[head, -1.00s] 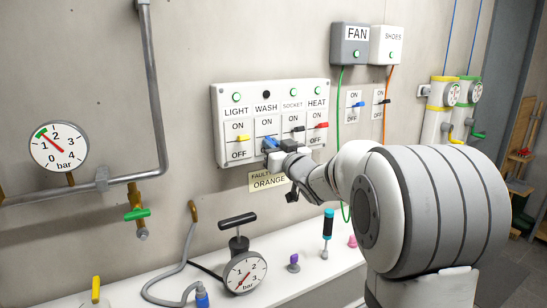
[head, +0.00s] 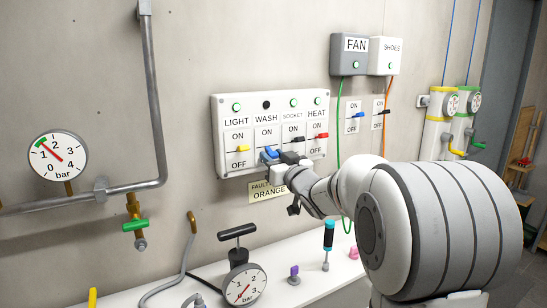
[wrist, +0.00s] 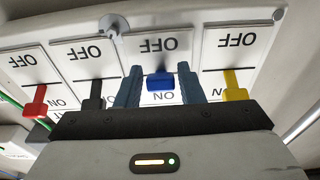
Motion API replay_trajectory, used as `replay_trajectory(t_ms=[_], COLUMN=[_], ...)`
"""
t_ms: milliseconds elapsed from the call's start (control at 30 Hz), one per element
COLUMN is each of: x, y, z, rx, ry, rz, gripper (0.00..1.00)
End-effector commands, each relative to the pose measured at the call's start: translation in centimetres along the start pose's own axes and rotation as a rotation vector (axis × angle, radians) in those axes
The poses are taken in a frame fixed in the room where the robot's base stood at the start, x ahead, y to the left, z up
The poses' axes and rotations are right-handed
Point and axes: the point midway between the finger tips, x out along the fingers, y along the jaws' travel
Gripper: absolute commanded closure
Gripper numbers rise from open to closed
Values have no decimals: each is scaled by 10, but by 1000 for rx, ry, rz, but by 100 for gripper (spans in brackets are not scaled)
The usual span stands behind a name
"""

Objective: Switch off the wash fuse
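The white fuse panel (head: 222,140) hangs on the wall, with levers labelled LIGHT, WASH, SOCKET and HEAT. The WASH lever is blue (wrist: 160,82) and shows between my fingers in the upside-down wrist view, with part of its ON label visible beyond it. The lamp above WASH (head: 266,105) is dark; the other panel lamps are green. My gripper (wrist: 158,85) is open, one finger on each side of the blue lever with small gaps; it also shows at the panel's lower edge in the head view (head: 274,158).
A yellow lever (wrist: 234,82) and a black lever (wrist: 96,94) flank my fingers closely; a red lever (wrist: 36,102) is farther off. A partly hidden FAULT sign reading ORANGE (head: 268,194) is below the panel. A bench (head: 205,280) with a gauge pump (head: 242,285) stands beneath.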

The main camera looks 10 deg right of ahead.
Motion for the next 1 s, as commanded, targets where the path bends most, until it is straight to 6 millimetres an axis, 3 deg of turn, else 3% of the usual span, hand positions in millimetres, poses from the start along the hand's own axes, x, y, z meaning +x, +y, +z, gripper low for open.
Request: replay_trajectory(t_ms=[200,400,867,1000], x=[-39,-64,-70,-81], y=[0,0,0,5], z=[1,1,1,12], rx=[-1,0,-1,-11], ry=[2,1,-5,-92], rz=[2,1,7,100], gripper=[65,65,65,65])
